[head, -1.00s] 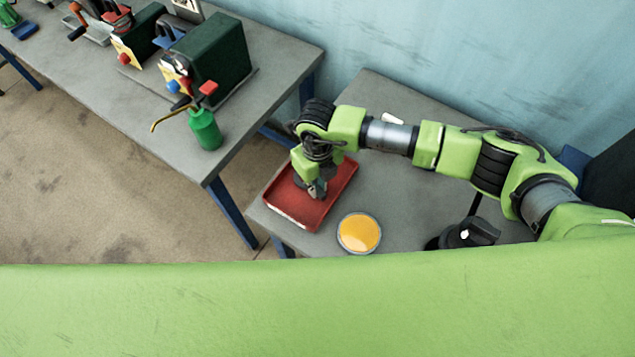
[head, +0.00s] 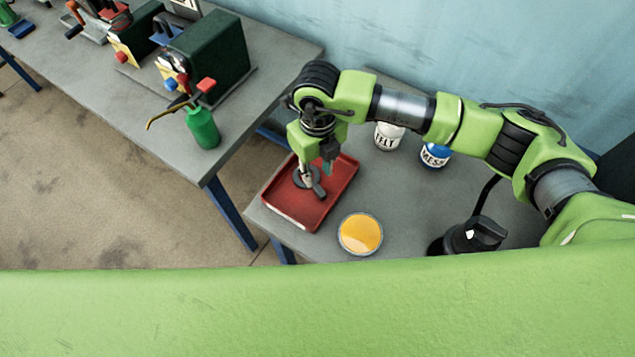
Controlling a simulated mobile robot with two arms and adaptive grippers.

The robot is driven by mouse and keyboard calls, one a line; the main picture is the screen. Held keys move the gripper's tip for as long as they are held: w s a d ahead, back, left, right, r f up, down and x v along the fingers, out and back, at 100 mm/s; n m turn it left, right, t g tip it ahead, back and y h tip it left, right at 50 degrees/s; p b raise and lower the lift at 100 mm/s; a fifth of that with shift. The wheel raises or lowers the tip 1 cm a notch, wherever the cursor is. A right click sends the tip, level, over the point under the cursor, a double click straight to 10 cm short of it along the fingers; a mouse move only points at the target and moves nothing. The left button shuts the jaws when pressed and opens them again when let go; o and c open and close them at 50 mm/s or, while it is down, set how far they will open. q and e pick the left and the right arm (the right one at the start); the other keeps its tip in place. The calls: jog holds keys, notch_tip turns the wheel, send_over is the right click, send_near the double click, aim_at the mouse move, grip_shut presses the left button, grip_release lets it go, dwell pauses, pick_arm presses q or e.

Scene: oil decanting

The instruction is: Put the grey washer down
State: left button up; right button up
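My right gripper (head: 317,178) points down over the red tray (head: 283,208). Its fingers look spread apart, and the arm stands higher than the tray floor. A dark grey round piece, seemingly the grey washer (head: 298,179), shows in the tray behind and beside the fingers. It appears to lie on the tray floor, partly covered by the gripper; whether a finger touches it I cannot tell. My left gripper is not in view.
A round dish of orange-yellow liquid (head: 360,234) stands right of the tray. A white FELT container (head: 388,137) and a blue-and-white container (head: 435,156) stand behind. A black object (head: 470,236) is at the front right. A green oil can (head: 203,128) stands on the other bench.

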notch_tip(320, 180, up, 5)
jog(key=shift+r+b, duration=0.1)
jog(key=shift+b, duration=0.55)
